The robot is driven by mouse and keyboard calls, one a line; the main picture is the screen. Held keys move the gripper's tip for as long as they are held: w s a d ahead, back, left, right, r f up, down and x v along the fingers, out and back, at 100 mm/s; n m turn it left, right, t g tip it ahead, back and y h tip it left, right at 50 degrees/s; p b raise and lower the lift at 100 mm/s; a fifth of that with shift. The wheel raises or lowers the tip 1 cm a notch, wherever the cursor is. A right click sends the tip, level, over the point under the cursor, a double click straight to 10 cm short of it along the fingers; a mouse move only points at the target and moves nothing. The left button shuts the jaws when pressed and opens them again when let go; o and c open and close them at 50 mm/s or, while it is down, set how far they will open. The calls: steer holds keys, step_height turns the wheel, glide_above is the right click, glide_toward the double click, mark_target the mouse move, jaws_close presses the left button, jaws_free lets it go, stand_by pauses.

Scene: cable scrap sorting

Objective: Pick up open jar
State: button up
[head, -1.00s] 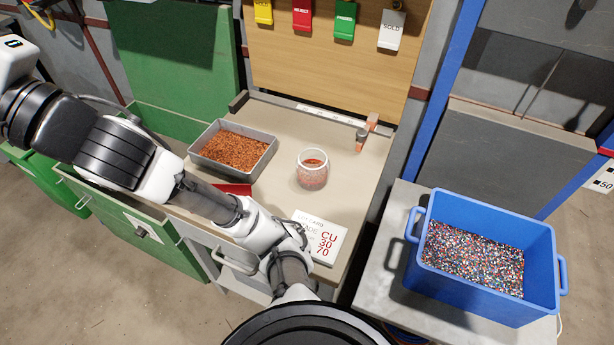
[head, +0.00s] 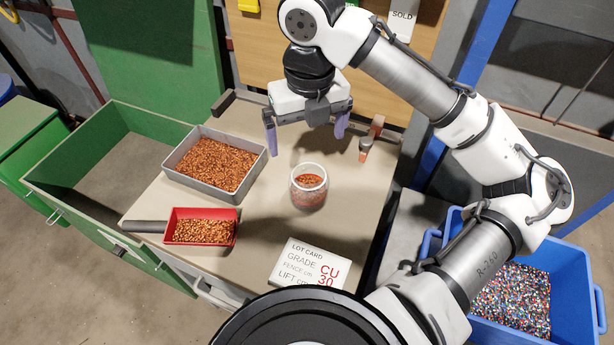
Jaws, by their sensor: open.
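The open jar (head: 309,195) is clear glass with a pale rim and reddish copper granules inside. It stands upright on the beige bench top, right of the middle. My gripper (head: 305,138) points down behind and above the jar, with its two purple fingers spread wide. The gripper is empty and apart from the jar. The jar's mouth faces up and is not covered.
A grey tray of copper granules (head: 262,160) and a red scoop (head: 202,240) holding granules lie left of the jar. A lot card (head: 300,262) lies in front. A small clamp-like item (head: 366,148) stands behind right. A blue crate (head: 582,272) is at right.

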glide_toward(309, 179)
steer(key=s, duration=0.5)
steer(key=shift+w+a+f, duration=0.1)
steer(key=shift+w+f, duration=0.15)
steer(key=shift+f, duration=0.65)
steer(key=shift+w+f, duration=0.2)
steer(key=shift+f, duration=0.65)
steer(key=shift+w+a+f, duration=0.1)
steer(key=shift+w+f, duration=0.15)
steer(key=shift+f, duration=0.65)
steer(key=c, duration=1.4)
steer(key=shift+c, duration=0.5)
steer(key=shift+r, duration=0.15)
